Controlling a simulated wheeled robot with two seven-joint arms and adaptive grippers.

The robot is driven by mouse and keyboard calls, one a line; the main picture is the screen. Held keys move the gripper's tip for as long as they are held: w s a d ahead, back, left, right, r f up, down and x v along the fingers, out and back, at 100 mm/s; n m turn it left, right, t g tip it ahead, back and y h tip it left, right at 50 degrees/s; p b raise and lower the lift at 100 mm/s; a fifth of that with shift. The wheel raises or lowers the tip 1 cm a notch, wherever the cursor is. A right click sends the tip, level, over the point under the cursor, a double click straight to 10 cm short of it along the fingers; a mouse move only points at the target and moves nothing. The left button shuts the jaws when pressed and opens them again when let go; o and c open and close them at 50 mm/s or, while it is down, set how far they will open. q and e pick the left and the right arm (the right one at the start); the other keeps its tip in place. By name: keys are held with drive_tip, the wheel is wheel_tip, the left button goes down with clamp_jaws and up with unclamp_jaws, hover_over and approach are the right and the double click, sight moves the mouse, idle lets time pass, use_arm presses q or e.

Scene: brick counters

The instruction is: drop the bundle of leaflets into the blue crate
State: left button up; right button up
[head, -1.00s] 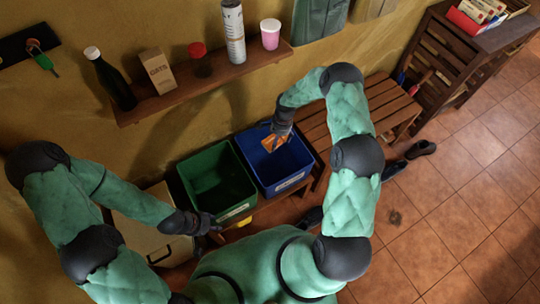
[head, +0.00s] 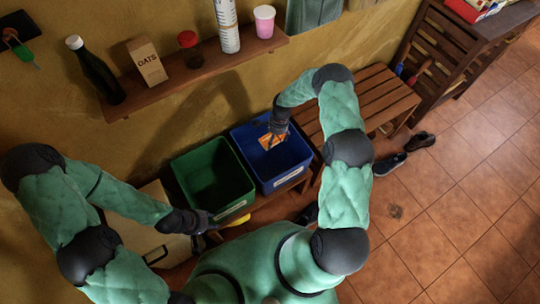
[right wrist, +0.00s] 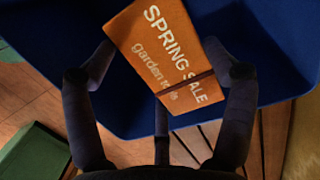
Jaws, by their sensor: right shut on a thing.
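The bundle of leaflets (head: 266,142) is orange and shows at the back of the blue crate (head: 291,178) in the head view. My right gripper (head: 274,136) is shut on it, over the crate's opening. In the right wrist view the bundle (right wrist: 160,50) reads "SPRING SALE", has a dark band and sits tilted between the fingers of my right gripper (right wrist: 158,70), with the blue crate (right wrist: 270,50) behind it. I cannot tell whether the bundle touches the crate. My left gripper (head: 207,222) is low in front of the green crate; its fingers are too small to read.
A green crate (head: 213,173) stands directly left of the blue one. A wooden bench (head: 370,98) is to the right, with shoes (head: 390,164) on the tiled floor. A wall shelf (head: 200,70) holds a bottle, an oats box, jars and a cup.

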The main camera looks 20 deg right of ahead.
drive_tip(key=o, duration=0.9)
drive_tip(key=shift+f, duration=0.1)
wheel_tip(320, 180, up, 12)
drive_tip(key=d, duration=0.1)
drive_tip(key=shift+w+d, duration=0.15)
drive_tip(key=shift+d, duration=0.2)
drive_tip(key=shift+f, duration=0.1)
